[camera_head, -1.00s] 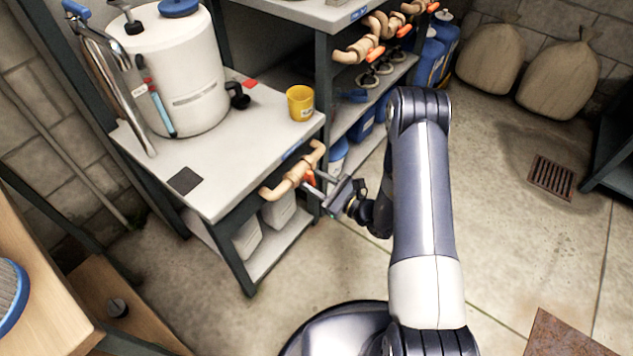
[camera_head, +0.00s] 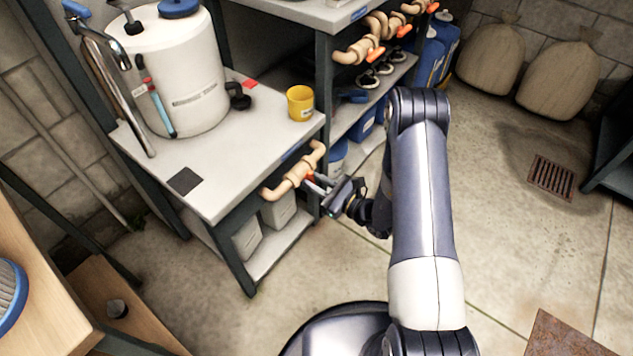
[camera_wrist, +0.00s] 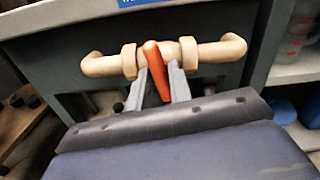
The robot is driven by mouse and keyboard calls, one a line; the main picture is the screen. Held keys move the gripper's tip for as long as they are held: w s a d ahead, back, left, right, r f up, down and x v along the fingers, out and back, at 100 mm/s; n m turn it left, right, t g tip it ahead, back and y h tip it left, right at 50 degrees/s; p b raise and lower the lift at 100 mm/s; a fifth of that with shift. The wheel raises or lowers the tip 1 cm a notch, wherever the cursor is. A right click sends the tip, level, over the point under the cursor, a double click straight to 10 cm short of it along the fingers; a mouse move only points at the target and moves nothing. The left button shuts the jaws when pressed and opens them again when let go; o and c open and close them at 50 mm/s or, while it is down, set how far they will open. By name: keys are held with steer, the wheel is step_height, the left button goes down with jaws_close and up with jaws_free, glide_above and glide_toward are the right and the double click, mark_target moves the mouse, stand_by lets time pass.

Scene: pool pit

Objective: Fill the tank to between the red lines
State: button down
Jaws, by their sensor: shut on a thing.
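The tank (camera_head: 195,75) is a white drum with a blue cap on the bench at left in the head view. A slim sight tube (camera_head: 159,108) on its front shows a blue column, with red near its upper end. Whether the level lies between red lines is too small to tell. A beige pipe with a valve (camera_head: 292,180) runs along the bench's front edge. Its orange handle (camera_wrist: 155,78) points toward the wrist camera. My gripper (camera_wrist: 158,73) is shut on this handle, one finger on each side. In the head view my gripper (camera_head: 318,183) is at the valve's right.
A metal spout (camera_head: 118,85) stands left of the tank. A yellow cup (camera_head: 300,103) and a dark plate (camera_head: 185,181) are on the bench. More orange-handled valves (camera_head: 375,52) line the shelf behind. The floor right of my arm is open, with a grate (camera_head: 552,177).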

steer(key=shift+m, duration=1)
steer(key=c, duration=1.4)
jaws_free()
steer(key=shift+d, duration=0.1)
steer(key=v, duration=1)
steer(key=shift+s+d+p, duration=0.2)
steer(key=shift+s+p, duration=0.1)
steer(key=shift+p, duration=0.1)
steer(key=shift+w+a, duration=0.1)
